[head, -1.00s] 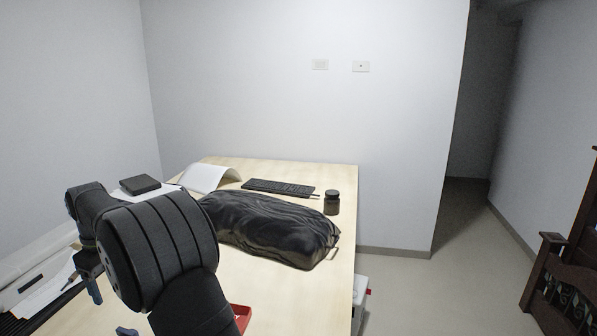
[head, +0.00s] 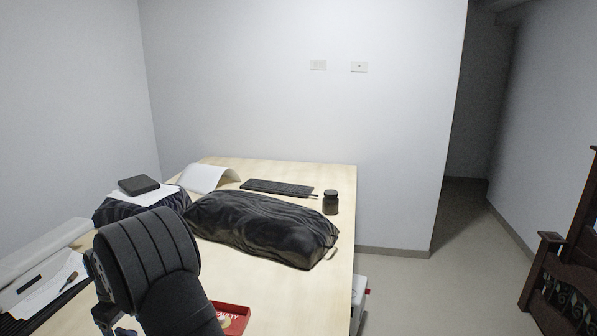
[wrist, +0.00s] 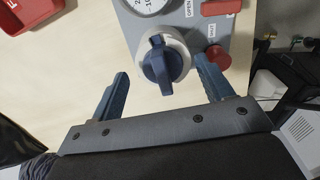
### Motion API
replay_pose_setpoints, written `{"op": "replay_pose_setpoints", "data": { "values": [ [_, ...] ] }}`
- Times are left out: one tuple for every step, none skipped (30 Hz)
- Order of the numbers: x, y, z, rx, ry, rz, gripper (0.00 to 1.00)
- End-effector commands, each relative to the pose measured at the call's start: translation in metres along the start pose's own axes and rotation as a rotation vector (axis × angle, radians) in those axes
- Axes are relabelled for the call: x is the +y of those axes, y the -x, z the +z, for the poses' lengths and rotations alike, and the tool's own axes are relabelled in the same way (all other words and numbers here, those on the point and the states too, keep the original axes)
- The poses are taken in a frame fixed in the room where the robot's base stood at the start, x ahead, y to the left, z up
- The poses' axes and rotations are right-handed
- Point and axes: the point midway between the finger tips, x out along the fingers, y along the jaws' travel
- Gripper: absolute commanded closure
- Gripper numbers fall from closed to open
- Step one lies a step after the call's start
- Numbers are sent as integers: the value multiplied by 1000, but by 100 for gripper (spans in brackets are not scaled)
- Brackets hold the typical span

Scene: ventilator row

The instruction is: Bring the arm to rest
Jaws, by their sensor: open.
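My gripper (wrist: 161,66) is open and empty in the wrist view, with one blue finger on each side of a blue knob (wrist: 160,66). Gaps show between the knob and both fingers; I cannot tell how far above it they are. The knob sits in a pale ring on a grey panel (wrist: 205,42) with a gauge, labels reading OPEN and SHUT, and red parts. In the head view my arm's dark links fill the lower left, and the fingers cannot be made out clearly.
A red tray marked FAULTY (head: 231,318) lies on the pale wooden table (head: 315,290). A large black wrapped bundle (head: 262,228) lies behind it. A keyboard (head: 278,188) and a dark jar (head: 330,203) stand farther back. A screwdriver (head: 70,278) lies on paper at left.

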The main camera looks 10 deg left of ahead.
Motion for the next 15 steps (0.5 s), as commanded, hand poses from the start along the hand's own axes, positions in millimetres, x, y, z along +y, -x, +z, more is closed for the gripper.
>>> {"op": "replay_pose_setpoints", "data": {
  "values": [
    [0, 11, 0, 0, 0, 0, 27],
    [0, 17, 0, 1, 0, 0, 27],
    [0, 25, 0, -1, 0, 0, 27],
    [0, 31, 0, 0, 0, 0, 27],
    [0, 37, 0, 0, 0, 0, 27],
    [0, 45, 0, 0, 0, 0, 27],
    [0, 51, 0, 0, 0, 0, 27],
    [0, 57, 0, -1, 0, 0, 27],
    [0, 65, 0, 0, 0, 0, 27],
    [0, 71, 0, 0, 0, 0, 27],
    [0, 77, 0, 0, 0, 0, 27],
    [0, 85, 0, -1, 0, 0, 27],
    [0, 91, 0, 0, 0, 0, 27],
    [0, 97, 0, 0, 0, 0, 27],
    [0, 105, 0, -1, 0, 0, 27]
  ]
}}
